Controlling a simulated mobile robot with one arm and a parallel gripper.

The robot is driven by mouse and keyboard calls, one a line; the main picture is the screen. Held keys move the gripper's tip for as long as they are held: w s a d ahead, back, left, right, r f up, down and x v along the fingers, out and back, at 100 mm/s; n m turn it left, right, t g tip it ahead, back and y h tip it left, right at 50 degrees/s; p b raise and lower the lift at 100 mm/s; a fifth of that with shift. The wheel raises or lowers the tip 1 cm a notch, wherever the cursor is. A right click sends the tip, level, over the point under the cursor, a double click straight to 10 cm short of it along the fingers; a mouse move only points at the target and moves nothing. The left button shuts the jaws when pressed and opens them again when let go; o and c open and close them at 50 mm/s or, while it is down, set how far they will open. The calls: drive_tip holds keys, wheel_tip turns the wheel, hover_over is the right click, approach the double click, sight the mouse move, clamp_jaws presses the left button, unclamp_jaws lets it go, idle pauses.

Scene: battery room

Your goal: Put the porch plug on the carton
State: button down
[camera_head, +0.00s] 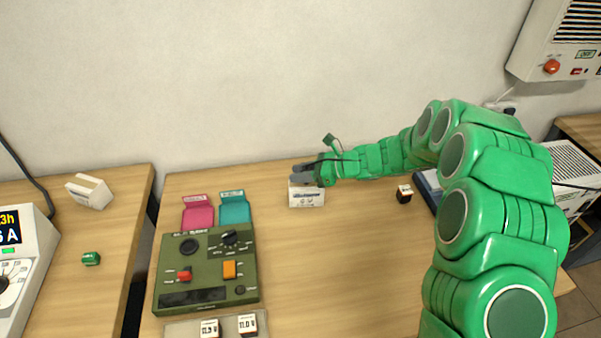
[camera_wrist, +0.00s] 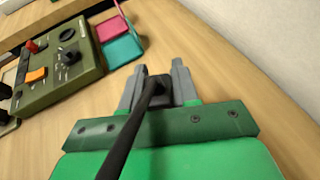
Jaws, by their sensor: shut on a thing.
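My gripper (camera_head: 303,173) is stretched toward the back of the middle table, over a small white printed box (camera_head: 307,198), which looks like the carton. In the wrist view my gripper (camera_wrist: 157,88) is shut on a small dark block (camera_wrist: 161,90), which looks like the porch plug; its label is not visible. A black cord or rod runs from the block toward the camera. The box is hidden in the wrist view. I cannot tell whether the block touches the box top.
A green control panel (camera_head: 205,268) stands at left, with pink (camera_head: 198,214) and teal (camera_head: 235,209) trays behind it. A black block with a white face (camera_head: 404,194) sits at right. A white holder (camera_head: 89,191) and a green block (camera_head: 91,258) are on the left table.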

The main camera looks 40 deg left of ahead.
drive_tip(key=c, duration=0.8)
unclamp_jaws()
drive_tip(key=shift+f, duration=0.1)
drive_tip(key=shift+c, duration=0.2)
drive_tip(key=shift+w+d+r, duration=0.15)
drive_tip(key=shift+d+r, duration=0.1)
drive_tip(key=shift+r, duration=0.05)
drive_tip(key=v, duration=1.1)
drive_tip(key=shift+d, duration=0.15)
drive_tip(key=s+d+r+n+h, duration=0.2)
drive_tip(key=s+d+r+n, duration=0.3)
drive_tip(key=d, duration=0.3)
drive_tip(key=s+d+r+n+h, duration=0.2)
drive_tip(key=s+d+r+h, duration=0.1)
drive_tip(key=s+d+r, duration=0.35)
drive_tip(key=s+d+r+n+t+h, duration=0.1)
drive_tip(key=s+d+n+h, duration=0.2)
drive_tip(key=s+d, duration=0.8)
drive_tip(key=s+d+r+n+t+h, duration=0.1)
drive_tip(key=s+d+n+t+h, duration=0.1)
drive_tip(key=s+d, duration=0.9)
drive_tip(key=d+n+h, duration=0.1)
drive_tip(key=d+h, duration=0.1)
drive_tip(key=d, duration=0.5)
drive_tip(key=shift+s+d+n+h, duration=0.25)
drive_tip(key=shift+n+h, duration=0.05)
